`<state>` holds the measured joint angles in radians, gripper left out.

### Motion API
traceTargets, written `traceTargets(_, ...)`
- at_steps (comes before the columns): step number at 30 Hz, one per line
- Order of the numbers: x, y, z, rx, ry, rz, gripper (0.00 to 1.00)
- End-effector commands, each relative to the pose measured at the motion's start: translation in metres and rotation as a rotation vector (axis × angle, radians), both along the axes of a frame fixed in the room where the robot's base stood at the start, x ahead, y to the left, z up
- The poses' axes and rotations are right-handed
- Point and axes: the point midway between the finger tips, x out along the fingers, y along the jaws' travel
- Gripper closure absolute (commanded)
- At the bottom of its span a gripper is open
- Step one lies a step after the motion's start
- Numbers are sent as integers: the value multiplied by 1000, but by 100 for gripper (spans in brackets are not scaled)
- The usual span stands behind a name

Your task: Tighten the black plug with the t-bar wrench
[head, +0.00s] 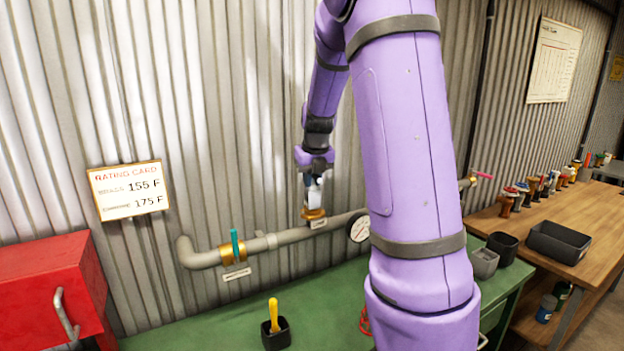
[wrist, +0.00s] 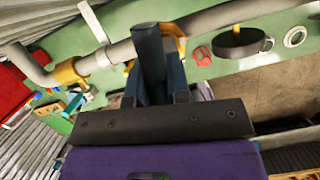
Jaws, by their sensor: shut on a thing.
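My gripper (head: 313,183) is at the pipe, just above the middle brass fitting (head: 313,214). In the wrist view my gripper (wrist: 154,82) is shut on a dark, bar-like piece (wrist: 148,50), whose far end overlaps the pipe beside the brass fitting (wrist: 174,38). I cannot tell whether this piece is the black plug or part of the t-bar wrench, or whether it touches the fitting. The head view hides most of it behind my gripper. I cannot make out a separate t-bar wrench.
A teal piece (head: 235,243) stands in the left brass fitting (head: 233,254). A yellow-handled tool (head: 274,312) stands in a black cup (head: 276,336) on the green bench (head: 205,318). A gauge (head: 359,228) hangs right of my gripper. A red box (head: 45,290) stands left.

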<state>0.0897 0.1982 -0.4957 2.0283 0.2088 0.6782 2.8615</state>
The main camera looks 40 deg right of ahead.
Motion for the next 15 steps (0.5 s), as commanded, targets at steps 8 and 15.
traceTargets(8, 0, 0, 0, -1, -1, 13, 100)
traceTargets(15, 1, 0, 7, -1, -2, 14, 100)
